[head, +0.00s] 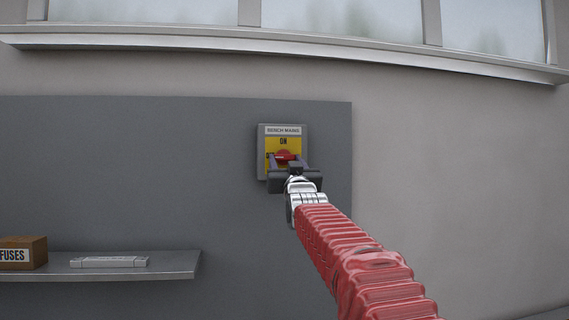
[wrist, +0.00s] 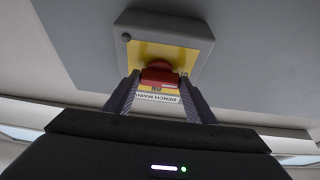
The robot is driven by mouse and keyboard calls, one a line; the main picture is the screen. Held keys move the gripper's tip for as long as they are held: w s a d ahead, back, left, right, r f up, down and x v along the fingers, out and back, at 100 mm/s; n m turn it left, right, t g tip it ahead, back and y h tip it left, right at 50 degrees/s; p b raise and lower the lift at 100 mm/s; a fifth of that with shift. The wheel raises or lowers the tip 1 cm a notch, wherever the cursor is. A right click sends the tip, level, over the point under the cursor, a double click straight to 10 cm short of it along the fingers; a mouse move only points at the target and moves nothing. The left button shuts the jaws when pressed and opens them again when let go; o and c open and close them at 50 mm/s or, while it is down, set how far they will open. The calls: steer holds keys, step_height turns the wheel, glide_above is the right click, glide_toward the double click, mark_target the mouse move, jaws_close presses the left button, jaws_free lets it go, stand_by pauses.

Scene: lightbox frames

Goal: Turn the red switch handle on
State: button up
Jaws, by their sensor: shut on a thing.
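The switch box (head: 262,150) is a grey case with a yellow plate, a "BENCH MAINS" label and the word "ON" at the top of the plate. It is fixed to the grey wall panel. The red switch handle (head: 284,155) sticks out from the plate, below "ON". In the wrist view, which shows the box upside down, the handle (wrist: 159,74) sits between my two fingers. My gripper (head: 287,160) is shut on the handle, one finger on each side. The fingers and gripper body hide the lower part of the plate in the head view. I cannot tell the handle's exact angle.
A shelf (head: 180,268) at lower left holds a brown "FUSES" box (head: 30,252) and a pale flat item (head: 110,262). Windows (head: 340,18) with a sill run above. The wall right of the panel is clear.

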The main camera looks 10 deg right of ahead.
steer(key=shift+a+m+h, duration=0.15)
steer(key=shift+m+h, duration=0.65)
steer(key=shift+m, duration=0.6)
steer(key=shift+a+m+h, duration=0.1)
steer(key=shift+m+h, duration=0.8)
steer(key=shift+m, duration=1)
steer(key=shift+a+r+m+g+h, duration=0.1)
steer(key=shift+m+g+h, duration=0.45)
steer(key=shift+m, duration=0.95)
steer(key=shift+r+m+g+h, duration=0.1)
steer(key=shift+m+g+h, duration=0.45)
steer(key=shift+m, duration=0.95)
steer(key=m+g, duration=0.1)
steer(key=m, duration=0.2)
steer(key=m+g+h, duration=0.1)
steer(key=m, duration=0.2)
steer(key=shift+r+h, duration=0.2)
steer(key=shift+h, duration=0.1)
steer(key=shift+m+g, duration=0.8)
steer(key=shift+m, duration=1)
steer(key=shift+w+m, duration=0.1)
steer(key=shift+m, duration=0.2)
steer(key=o, duration=1)
steer(key=shift+r, duration=0.15)
steer(key=shift+o, duration=0.2)
